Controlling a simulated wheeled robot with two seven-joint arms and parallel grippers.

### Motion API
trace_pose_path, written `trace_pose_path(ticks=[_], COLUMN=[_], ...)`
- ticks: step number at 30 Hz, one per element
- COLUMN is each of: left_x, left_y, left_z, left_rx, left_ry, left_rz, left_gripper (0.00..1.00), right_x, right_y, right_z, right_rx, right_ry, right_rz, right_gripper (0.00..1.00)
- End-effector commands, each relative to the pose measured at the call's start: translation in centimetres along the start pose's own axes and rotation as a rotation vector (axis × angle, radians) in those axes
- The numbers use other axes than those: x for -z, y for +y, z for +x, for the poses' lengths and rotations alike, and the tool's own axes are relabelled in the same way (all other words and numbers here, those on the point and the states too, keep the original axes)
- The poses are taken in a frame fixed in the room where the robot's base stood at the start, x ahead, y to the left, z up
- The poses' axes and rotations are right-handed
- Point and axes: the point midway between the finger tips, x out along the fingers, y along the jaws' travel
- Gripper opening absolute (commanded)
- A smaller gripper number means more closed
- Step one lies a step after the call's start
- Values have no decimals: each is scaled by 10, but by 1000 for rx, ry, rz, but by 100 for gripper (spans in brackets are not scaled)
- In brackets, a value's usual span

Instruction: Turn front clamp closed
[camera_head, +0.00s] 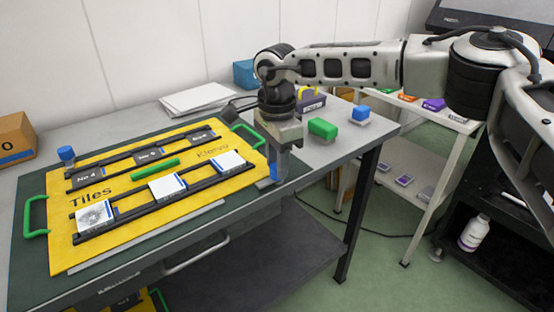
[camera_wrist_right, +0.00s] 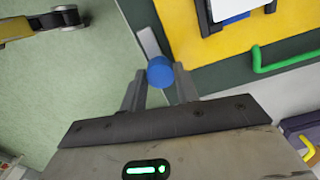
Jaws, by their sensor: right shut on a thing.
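The front clamp shows as a round blue knob (camera_wrist_right: 160,71) with a short grey bar (camera_wrist_right: 148,42) in the right wrist view. The bar runs along the mat's edge, beside the yellow board (camera_wrist_right: 185,30), and does not appear to lie over it. My right gripper (camera_wrist_right: 160,85) is shut on the blue knob, a finger on each side. In the head view my right gripper (camera_head: 274,176) points down at the board's near right corner and hides most of the knob. Another blue-topped clamp (camera_head: 66,154) stands at the board's far left corner. My left gripper is out of view.
The yellow board (camera_head: 120,225) carries black rails, white tiles and green handles (camera_head: 36,217). White papers (camera_head: 200,98) lie behind. The table's front edge is close to the clamp.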

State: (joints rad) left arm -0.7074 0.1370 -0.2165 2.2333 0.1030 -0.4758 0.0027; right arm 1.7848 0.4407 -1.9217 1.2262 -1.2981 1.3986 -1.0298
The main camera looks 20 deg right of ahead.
Motion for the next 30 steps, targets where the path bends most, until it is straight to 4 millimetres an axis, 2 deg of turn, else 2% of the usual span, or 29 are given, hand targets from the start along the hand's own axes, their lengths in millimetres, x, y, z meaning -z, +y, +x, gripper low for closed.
trace_pose_path(ticks=[11, 30], left_x=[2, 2], left_y=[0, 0], left_z=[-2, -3], left_rx=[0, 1], left_ry=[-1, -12], left_rz=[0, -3], left_gripper=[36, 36], right_x=[0, 0], right_y=[0, -1], right_z=[-1, -1], right_rx=[-2, -1], right_ry=[-1, -1], right_rz=[149, 740], right_gripper=[8, 8])
